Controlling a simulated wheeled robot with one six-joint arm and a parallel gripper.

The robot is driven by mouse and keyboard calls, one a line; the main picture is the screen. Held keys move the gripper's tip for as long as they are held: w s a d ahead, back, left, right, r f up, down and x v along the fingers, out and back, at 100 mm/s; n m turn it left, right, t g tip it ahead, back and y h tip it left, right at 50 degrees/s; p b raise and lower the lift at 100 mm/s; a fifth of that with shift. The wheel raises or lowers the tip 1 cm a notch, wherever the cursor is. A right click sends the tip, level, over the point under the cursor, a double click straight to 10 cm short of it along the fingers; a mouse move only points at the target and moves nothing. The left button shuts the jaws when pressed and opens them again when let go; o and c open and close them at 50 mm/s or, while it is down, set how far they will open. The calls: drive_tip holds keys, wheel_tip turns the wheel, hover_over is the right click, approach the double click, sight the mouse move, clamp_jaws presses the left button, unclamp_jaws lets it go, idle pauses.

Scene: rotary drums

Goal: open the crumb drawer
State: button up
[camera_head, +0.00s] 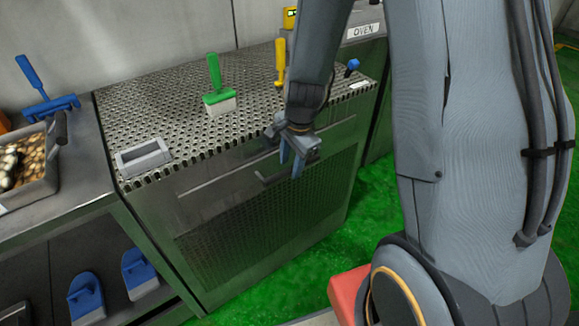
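The steel cabinet (215,215) has a perforated top and a front with a wide drawer-like panel. I take this panel to be the crumb drawer (235,190), and it looks closed flush with the cabinet front. A dark bar handle (265,180) shows on it, partly hidden behind my gripper. My gripper (292,168) points down in front of the cabinet's upper right front, close to the right end of the handle. Its two blue-grey fingers look apart with nothing between them. I cannot tell whether they touch the handle.
On the perforated top (150,100) stand a green-handled brush (217,85), a yellow-handled tool (280,65) and a grey tray (143,157). A side bench (75,195) on the left holds a bin (30,175) and blue tools. Green floor (375,215) lies clear right of the cabinet.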

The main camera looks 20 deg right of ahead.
drive_tip(key=shift+w+f, duration=0.15)
drive_tip(key=shift+f, duration=0.5)
clamp_jaws()
